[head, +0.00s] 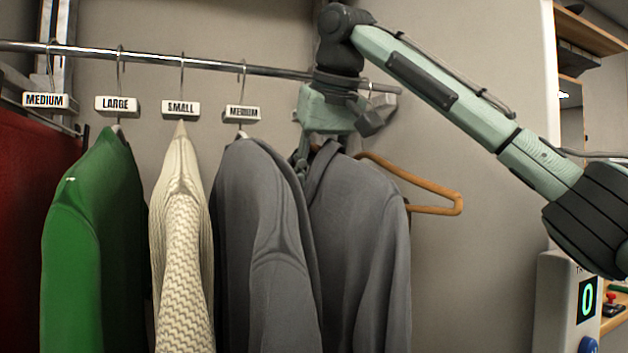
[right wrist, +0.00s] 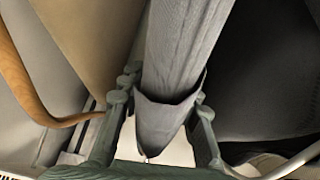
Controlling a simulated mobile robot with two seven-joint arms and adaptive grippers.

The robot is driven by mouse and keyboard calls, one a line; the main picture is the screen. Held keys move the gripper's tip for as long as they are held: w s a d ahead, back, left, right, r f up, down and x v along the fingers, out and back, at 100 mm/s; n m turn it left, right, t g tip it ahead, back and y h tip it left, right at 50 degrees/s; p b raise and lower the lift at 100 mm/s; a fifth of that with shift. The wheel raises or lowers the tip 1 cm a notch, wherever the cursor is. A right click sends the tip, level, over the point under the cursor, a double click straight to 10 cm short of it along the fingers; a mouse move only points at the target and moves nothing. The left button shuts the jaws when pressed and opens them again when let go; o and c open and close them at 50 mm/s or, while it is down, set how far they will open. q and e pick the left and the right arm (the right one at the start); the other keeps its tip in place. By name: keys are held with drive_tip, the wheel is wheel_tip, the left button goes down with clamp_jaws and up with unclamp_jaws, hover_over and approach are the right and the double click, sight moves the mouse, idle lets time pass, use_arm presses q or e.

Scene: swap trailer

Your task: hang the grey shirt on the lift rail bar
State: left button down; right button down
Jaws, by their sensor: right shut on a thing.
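A grey shirt (head: 365,240) hangs upright at the right end of the row, below the lift rail bar (head: 215,66). My right gripper (head: 302,165) comes from above and is shut at the shirt's collar and shoulder. In the right wrist view its fingers (right wrist: 160,105) sit on both sides of the narrow grey shirt (right wrist: 185,50). The wrist and gripper body cover the right part of the bar, so I cannot tell whether the shirt's hook is on it. My left gripper is not in view.
Another grey garment (head: 255,240) hangs close on the left, then a cream sweater (head: 180,240) and a green garment (head: 95,240), below size tags. An orange-brown hanger (head: 435,205) sticks out behind the shirt. A post with a green display (head: 587,298) stands at lower right.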

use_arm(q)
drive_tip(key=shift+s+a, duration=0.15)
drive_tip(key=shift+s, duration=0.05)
use_arm(e)
drive_tip(key=shift+f, duration=0.1)
drive_tip(key=shift+w, duration=0.1)
